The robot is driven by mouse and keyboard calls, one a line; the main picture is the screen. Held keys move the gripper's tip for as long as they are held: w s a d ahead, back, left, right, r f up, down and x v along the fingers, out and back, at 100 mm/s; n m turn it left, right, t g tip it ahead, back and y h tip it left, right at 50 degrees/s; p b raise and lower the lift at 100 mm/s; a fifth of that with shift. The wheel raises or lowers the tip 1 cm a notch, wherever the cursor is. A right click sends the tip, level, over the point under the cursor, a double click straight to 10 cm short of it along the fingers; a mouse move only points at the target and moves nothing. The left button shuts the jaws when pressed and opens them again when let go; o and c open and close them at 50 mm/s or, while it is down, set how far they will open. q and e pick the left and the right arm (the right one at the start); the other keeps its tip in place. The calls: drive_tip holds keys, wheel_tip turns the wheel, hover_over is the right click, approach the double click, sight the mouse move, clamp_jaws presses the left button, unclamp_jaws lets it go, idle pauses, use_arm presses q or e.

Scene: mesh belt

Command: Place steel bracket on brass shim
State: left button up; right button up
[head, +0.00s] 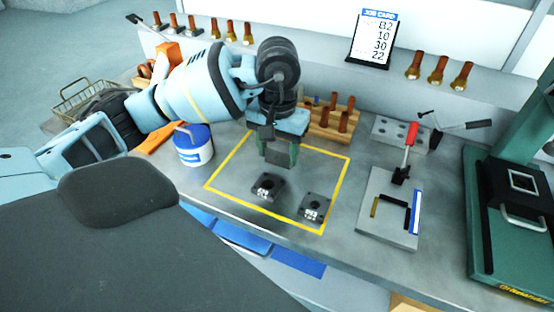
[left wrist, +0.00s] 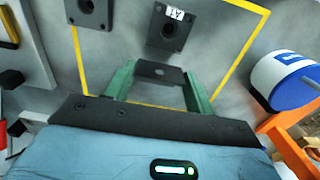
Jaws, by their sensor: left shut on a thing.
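My left gripper (head: 279,147) is shut on a dark grey piece with a hole, seemingly the steel bracket (left wrist: 160,72), and holds it above the yellow-outlined area. In the left wrist view the bracket sits between the green fingers (left wrist: 157,82). The only brass-coloured strip I see, perhaps the brass shim (head: 375,206), is on a grey fixture plate (head: 385,231) to the right, beside a black angled part. It also shows at the left wrist view's top left corner (left wrist: 8,24). The bracket is well apart from it. My right gripper is not in view.
Two dark blocks with holes and pale labels, one left (head: 267,187) and one right (head: 314,207), lie inside the yellow outline. A red-handled clamp (head: 410,138) rises behind the fixture. A green press (head: 510,215) stands right; a blue-and-white tub (head: 194,148) stands left.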

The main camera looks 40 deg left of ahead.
sight(278, 164)
use_arm(q)
drive_tip(key=shift+f, duration=1.75)
drive_tip(key=shift+f, duration=0.1)
drive_tip(key=shift+f, duration=0.15)
drive_tip(key=o, duration=1.1)
drive_tip(key=shift+c, duration=0.2)
wheel_tip(278, 164, up, 12)
drive_tip(key=shift+r+p, duration=0.25)
drive_tip(key=shift+p, duration=0.15)
